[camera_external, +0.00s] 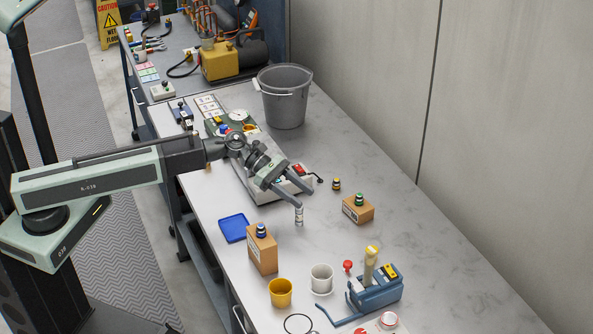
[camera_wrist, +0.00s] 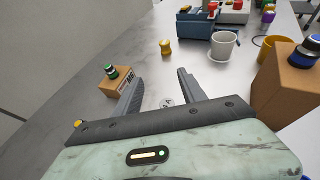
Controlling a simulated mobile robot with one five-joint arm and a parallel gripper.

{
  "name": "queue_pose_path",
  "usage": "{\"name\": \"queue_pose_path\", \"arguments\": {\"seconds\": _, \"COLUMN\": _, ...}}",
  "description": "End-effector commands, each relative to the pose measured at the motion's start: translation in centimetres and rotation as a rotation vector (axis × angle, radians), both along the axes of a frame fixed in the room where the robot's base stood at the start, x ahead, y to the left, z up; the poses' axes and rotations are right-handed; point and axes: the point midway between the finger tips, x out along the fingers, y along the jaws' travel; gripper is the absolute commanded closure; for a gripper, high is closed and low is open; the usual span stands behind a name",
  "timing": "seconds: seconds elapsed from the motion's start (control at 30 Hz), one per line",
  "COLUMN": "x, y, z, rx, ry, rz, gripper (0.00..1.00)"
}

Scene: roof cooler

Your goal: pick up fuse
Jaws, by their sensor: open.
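The fuse (camera_external: 299,216) is a small pale cylinder standing upright on the grey bench, just below my gripper in the external view. In the wrist view only a small round pale end of the fuse (camera_wrist: 168,103) shows low between the two fingers, close to the gripper body. My gripper (camera_external: 303,197) is open and points down toward the bench; one fingertip appears beside the fuse's top in the external view. Its two grey fingers (camera_wrist: 160,79) stand apart in the wrist view. Whether a finger touches the fuse cannot be told.
A cardboard box with a blue knob (camera_external: 263,252) stands nearer the camera, a box with a green knob (camera_external: 358,210) to the right. A blue tray (camera_external: 234,228), yellow cup (camera_external: 280,293), white cup (camera_external: 321,279) and blue device (camera_external: 376,290) are nearby. A bucket (camera_external: 285,97) stands behind.

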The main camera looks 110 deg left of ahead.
Motion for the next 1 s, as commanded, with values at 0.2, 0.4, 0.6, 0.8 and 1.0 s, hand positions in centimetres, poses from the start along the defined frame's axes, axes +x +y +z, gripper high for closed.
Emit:
{"name": "queue_pose_path", "arguments": {"seconds": 0.2, "x": 0.0, "y": 0.0, "z": -1.2, "rx": 0.002, "ry": 0.001, "rz": -0.001, "gripper": 0.51}}
{"name": "queue_pose_path", "arguments": {"seconds": 0.4, "x": 0.0, "y": -0.1, "z": -3.7, "rx": 0.002, "ry": 0.001, "rz": -0.002, "gripper": 0.51}}
{"name": "queue_pose_path", "arguments": {"seconds": 0.6, "x": 0.0, "y": -0.1, "z": -4.0, "rx": 0.002, "ry": 0.002, "rz": -0.003, "gripper": 0.51}}
{"name": "queue_pose_path", "arguments": {"seconds": 0.8, "x": 0.0, "y": -0.1, "z": -7.4, "rx": 0.002, "ry": 0.002, "rz": -0.003, "gripper": 0.51}}
{"name": "queue_pose_path", "arguments": {"seconds": 1.0, "x": 2.7, "y": -0.6, "z": -8.2, "rx": 0.003, "ry": 0.001, "rz": -0.004, "gripper": 0.51}}
